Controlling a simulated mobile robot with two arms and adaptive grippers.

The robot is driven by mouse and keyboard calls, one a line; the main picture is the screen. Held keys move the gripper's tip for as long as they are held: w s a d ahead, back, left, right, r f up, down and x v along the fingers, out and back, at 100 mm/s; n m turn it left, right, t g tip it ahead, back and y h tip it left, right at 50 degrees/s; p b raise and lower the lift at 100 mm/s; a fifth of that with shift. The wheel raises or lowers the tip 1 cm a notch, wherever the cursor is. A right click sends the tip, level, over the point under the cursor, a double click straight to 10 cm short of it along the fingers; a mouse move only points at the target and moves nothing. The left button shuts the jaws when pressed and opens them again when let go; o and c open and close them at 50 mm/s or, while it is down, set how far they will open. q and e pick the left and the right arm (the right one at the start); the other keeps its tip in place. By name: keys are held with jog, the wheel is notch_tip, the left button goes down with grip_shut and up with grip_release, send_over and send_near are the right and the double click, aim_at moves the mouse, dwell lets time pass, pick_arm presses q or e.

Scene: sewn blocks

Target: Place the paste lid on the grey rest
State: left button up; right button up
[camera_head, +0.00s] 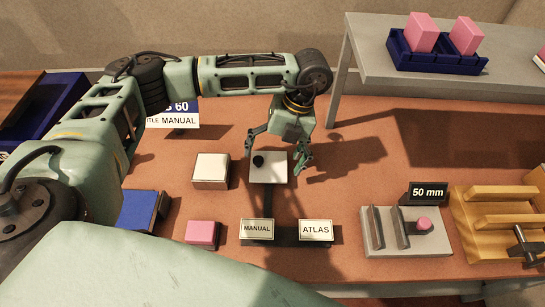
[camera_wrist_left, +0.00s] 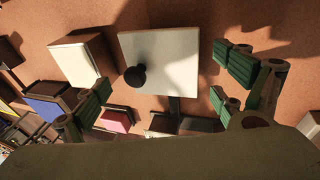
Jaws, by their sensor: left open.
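The paste lid appears as a square whitish plate with a black knob (camera_head: 275,174), lying level at the middle of the table. It also shows in the left wrist view (camera_wrist_left: 180,50), with the knob near its left edge. My left gripper (camera_head: 277,150) is open above the lid, one finger on either side, and holds nothing. In the left wrist view its fingers (camera_wrist_left: 165,86) are spread apart. A grey slab with upright bars (camera_head: 384,246) stands at the right; I cannot tell if this is the grey rest. My right gripper is out of view.
A white-topped block (camera_head: 211,168) stands just left of the lid. A dark stand with MANUAL (camera_head: 257,229) and ATLAS (camera_head: 316,230) plates is in front. A pink block (camera_head: 202,233) and blue block (camera_head: 138,210) lie front left. A wooden fixture (camera_head: 490,215) and raised shelf (camera_head: 390,65) are at right.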

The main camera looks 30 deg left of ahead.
pick_arm(q)
jog(key=b+v, duration=0.2)
jog(key=v, duration=0.9)
